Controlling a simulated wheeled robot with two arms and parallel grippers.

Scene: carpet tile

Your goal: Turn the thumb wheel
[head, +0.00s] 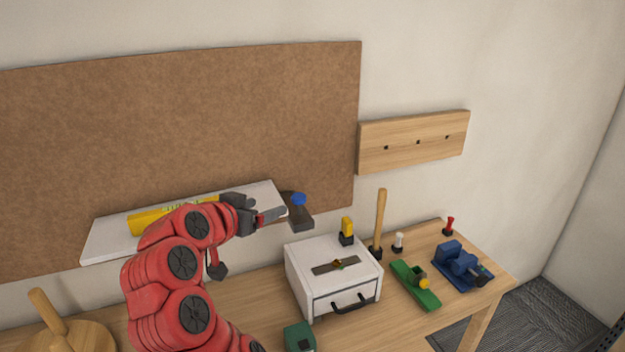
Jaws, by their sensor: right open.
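A small blue round piece (299,199), which looks like the thumb wheel, sits on a dark block (298,215) at the right end of the white shelf. My right gripper (272,212) is just left of the dark block, its fingers pointing right towards it. It is open, and nothing shows between its fingers. I cannot tell whether a fingertip touches the block; the blue piece looks clear of the fingers. My left gripper is out of view.
A yellow level (150,219) lies on the white shelf (104,243), partly behind my arm. Below, the wooden workbench (395,313) holds a white drawer box (335,270), an upright wooden handle (380,220), a green plane (415,284) and a blue vise (460,265). A brown board (180,130) backs the shelf.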

